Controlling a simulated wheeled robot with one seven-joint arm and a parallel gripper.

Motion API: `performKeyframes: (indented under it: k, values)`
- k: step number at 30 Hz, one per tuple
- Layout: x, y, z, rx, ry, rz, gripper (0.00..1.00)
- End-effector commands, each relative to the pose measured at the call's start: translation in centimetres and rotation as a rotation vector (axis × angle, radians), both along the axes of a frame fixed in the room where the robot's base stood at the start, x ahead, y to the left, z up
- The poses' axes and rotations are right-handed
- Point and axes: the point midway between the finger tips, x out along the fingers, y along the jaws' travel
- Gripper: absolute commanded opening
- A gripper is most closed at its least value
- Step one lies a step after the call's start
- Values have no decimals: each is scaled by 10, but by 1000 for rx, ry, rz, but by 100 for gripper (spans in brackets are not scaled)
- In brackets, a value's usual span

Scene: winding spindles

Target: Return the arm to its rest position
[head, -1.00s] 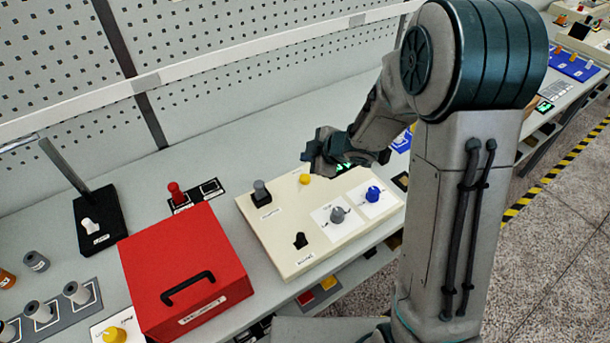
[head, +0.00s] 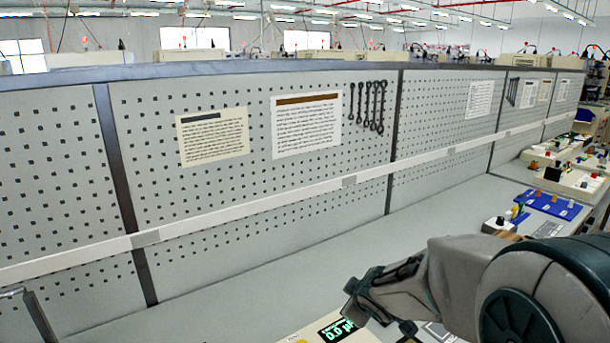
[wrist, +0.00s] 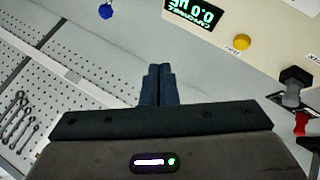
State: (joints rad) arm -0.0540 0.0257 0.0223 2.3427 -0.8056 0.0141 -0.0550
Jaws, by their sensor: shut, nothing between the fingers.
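My gripper (head: 362,302) shows at the lower middle of the head view, at the end of my bent arm, above the bench and in front of the pegboard. In the wrist view, my gripper (wrist: 158,72) has its two fingers together with nothing between them. The winding panel (wrist: 262,22) lies beyond the fingertips, with a lit green display (wrist: 190,14), a yellow knob (wrist: 242,42) and a dark grey knob (wrist: 294,80). The fingers are apart from all of these. The display also shows at the bottom of the head view (head: 338,329).
The pegboard (head: 230,200) stands behind the bench (head: 230,295), with paper sheets and hanging wrenches (head: 368,105) on it. The bench top beside the pegboard is clear. A blue tray (head: 548,204) with small parts lies farther along at the right.

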Motion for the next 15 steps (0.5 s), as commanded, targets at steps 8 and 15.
performKeyframes:
  k: [8,15]
  values:
    - [-92,-53,40,132,117,-461,0]
    - [-183,-50,47,323,291,-716,0]
